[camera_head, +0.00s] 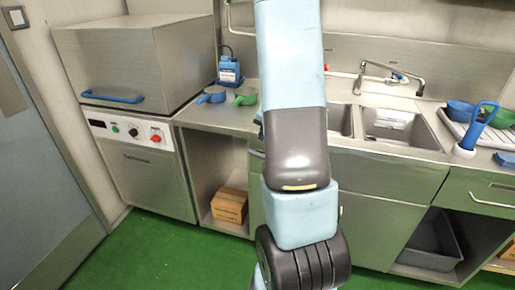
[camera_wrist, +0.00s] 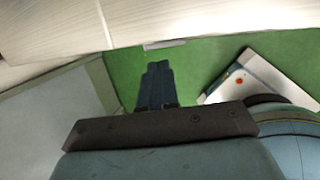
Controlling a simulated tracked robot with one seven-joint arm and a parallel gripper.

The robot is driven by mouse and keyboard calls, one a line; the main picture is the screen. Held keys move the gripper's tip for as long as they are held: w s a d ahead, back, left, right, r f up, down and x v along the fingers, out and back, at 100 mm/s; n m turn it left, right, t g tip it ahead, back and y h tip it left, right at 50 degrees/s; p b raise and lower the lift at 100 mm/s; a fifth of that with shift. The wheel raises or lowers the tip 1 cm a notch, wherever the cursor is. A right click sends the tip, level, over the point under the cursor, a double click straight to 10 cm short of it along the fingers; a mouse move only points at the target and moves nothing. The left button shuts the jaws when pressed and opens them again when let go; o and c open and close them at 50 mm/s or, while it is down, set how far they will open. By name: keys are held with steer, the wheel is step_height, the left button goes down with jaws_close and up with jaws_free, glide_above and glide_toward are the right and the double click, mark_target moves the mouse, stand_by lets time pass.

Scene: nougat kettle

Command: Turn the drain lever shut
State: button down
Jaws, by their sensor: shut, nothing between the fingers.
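No drain lever can be made out for sure in either view. In the wrist view, my gripper (camera_wrist: 157,72) points out over the green floor with its dark fingers together and nothing between them. In the head view, my arm hangs down through the middle and my gripper is out of frame below. The arm hides part of the counter and the sink cabinet behind it.
A steel machine (camera_head: 135,62) with a blue handle stands at the left, above a panel with a red knob (camera_head: 156,138). A double sink (camera_head: 400,127) is at the right. A cardboard box (camera_head: 229,205) sits in an open cabinet. Green floor (camera_head: 150,250) is clear in front.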

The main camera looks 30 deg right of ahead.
mark_target(255, 151)
steer(key=x, duration=0.8)
steer(key=shift+f, duration=0.1)
